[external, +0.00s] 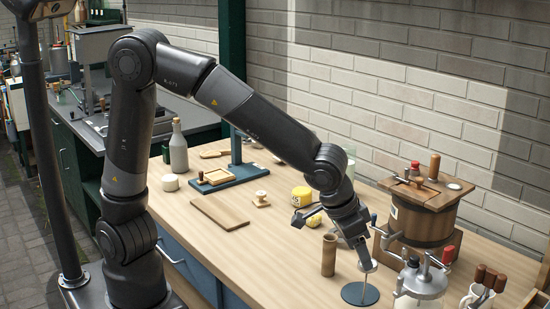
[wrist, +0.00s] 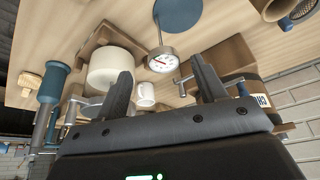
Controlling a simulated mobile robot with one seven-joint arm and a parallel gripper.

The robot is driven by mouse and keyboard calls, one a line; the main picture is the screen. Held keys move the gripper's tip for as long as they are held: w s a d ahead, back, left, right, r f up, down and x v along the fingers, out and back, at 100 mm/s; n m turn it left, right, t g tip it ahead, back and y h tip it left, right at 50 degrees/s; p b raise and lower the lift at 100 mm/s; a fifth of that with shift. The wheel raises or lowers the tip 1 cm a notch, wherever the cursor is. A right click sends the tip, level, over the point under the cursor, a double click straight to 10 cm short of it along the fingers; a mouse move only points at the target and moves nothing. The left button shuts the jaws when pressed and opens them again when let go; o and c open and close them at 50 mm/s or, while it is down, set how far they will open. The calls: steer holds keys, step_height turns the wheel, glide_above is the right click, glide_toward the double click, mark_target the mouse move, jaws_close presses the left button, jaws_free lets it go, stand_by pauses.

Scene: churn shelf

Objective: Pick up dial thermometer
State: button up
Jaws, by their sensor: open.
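The dial thermometer shows in the wrist view as a round white-faced dial (wrist: 163,60) with a metal rim. Its thin stem runs to a blue disc (wrist: 181,15). In the external view the dial (external: 369,266) is small, just below my gripper, with the blue disc (external: 360,294) under it on the table. My gripper (wrist: 165,84) is open, its two dark fingers on either side of the dial in the picture. The dial appears slightly beyond the fingertips, and I see no contact. In the external view my arm partly hides the space between the fingers.
A wooden churn (external: 422,226) stands close to the right of my gripper. A brown wooden cylinder (external: 329,255) stands to its left.

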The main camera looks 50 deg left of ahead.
mark_target(375, 263)
steer(key=shift+x, duration=4.1)
steer(key=shift+w+a+r, duration=0.1)
steer(key=shift+w, duration=0.1)
steer(key=shift+c, duration=0.4)
steer(key=c, duration=1)
steer(key=shift+o, duration=0.2)
steer(key=shift+r, duration=0.1)
